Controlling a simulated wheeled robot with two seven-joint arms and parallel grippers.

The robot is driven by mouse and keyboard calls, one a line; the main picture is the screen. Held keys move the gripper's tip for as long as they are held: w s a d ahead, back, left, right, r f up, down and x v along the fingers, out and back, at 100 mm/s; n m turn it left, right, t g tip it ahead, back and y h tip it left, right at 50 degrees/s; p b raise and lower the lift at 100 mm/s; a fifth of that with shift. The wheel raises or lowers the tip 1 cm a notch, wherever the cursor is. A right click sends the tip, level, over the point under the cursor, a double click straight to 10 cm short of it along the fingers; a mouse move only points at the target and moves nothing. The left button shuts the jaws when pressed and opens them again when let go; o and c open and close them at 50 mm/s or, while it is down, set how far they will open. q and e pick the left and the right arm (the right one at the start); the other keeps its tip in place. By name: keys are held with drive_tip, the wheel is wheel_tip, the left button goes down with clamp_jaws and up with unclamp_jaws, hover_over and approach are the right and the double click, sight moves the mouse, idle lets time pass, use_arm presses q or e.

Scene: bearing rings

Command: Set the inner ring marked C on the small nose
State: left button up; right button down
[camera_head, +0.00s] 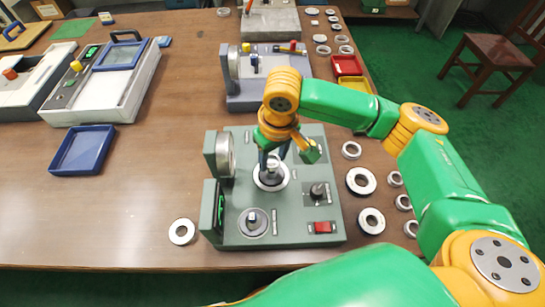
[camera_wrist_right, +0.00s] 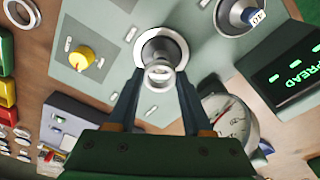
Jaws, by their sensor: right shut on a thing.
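My right gripper (camera_head: 273,160) is over the middle of the grey-green station (camera_head: 325,160). It is shut on a small pale ring (camera_wrist_right: 159,76), seen between the two fingertips in the right wrist view. A metal nose with a pale collar (camera_wrist_right: 160,44) lies just beyond the ring; I cannot tell whether they touch. The second nose (camera_head: 253,221), with a small blue-and-white tag, stands nearer the station's front; it also shows in the right wrist view (camera_wrist_right: 235,14). No letter on the held ring is readable. My left gripper is not in view.
The station carries a round gauge (camera_wrist_right: 228,118), a green-lit display (camera_wrist_right: 295,75), a black knob (camera_head: 317,190) and a red switch (camera_head: 322,227). Several loose rings (camera_head: 361,181) lie to its right, one (camera_head: 182,231) to its left. A blue tray (camera_head: 82,151) sits farther left, with bare table between.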

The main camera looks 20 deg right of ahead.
drive_tip(key=shift+w+a, duration=0.1)
idle(0.3)
drive_tip(key=shift+f+b, duration=0.6)
drive_tip(key=shift+f, duration=1.7)
drive_tip(key=shift+c, duration=1.2)
unclamp_jaws()
drive_tip(key=shift+r, duration=0.1)
